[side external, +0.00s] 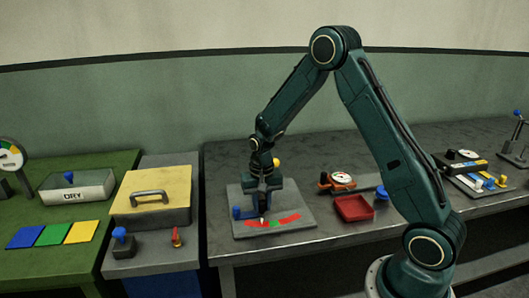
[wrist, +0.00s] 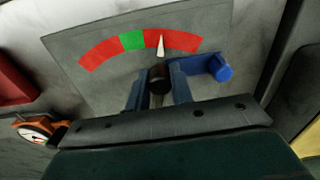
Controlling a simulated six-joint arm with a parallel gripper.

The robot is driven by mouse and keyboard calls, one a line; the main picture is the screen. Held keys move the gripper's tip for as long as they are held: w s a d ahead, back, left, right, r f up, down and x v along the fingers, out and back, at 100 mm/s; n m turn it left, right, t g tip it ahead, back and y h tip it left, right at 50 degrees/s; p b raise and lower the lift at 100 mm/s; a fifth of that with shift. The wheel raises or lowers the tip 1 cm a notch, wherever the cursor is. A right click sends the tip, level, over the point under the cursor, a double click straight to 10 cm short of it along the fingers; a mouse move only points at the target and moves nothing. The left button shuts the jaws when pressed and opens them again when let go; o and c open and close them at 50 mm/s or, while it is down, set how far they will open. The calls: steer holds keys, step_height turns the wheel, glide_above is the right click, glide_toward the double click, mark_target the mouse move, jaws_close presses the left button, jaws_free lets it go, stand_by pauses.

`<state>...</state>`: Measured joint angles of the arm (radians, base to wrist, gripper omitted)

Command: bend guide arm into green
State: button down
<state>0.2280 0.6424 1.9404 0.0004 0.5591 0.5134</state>
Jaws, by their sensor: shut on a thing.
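The guide arm (wrist: 159,78) shows in the wrist view as a dark post with a white pointer (wrist: 161,47) on a grey plate (wrist: 88,85). An arc beyond it has a green band (wrist: 132,41) between two red bands. The pointer lies over the red band (wrist: 180,42) right of the green in the wrist view, outside the green. My gripper (wrist: 156,88) is shut on the guide arm, with a finger on either side. A blue knob (wrist: 222,71) sits right of the fingers. In the side view my gripper (side external: 263,208) is low over the plate, hiding part of it.
A red tray (side external: 354,209) and an orange gauge (side external: 338,181) stand right of the plate on the dark bench. A yellow-lidded box (side external: 152,196) with a handle stands left. Bare bench lies behind the plate.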

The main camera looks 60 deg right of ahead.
mark_target(272, 216)
steer(key=shift+s+d+n, duration=1)
steer(key=shift+s+n, duration=0.15)
steer(key=shift+n, duration=0.05)
steer(key=c, duration=1.2)
jaws_free()
steer(key=shift+r, duration=0.15)
step_height(272, 216, up, 14)
steer(key=shift+f, duration=0.25)
steer(key=shift+a, duration=0.1)
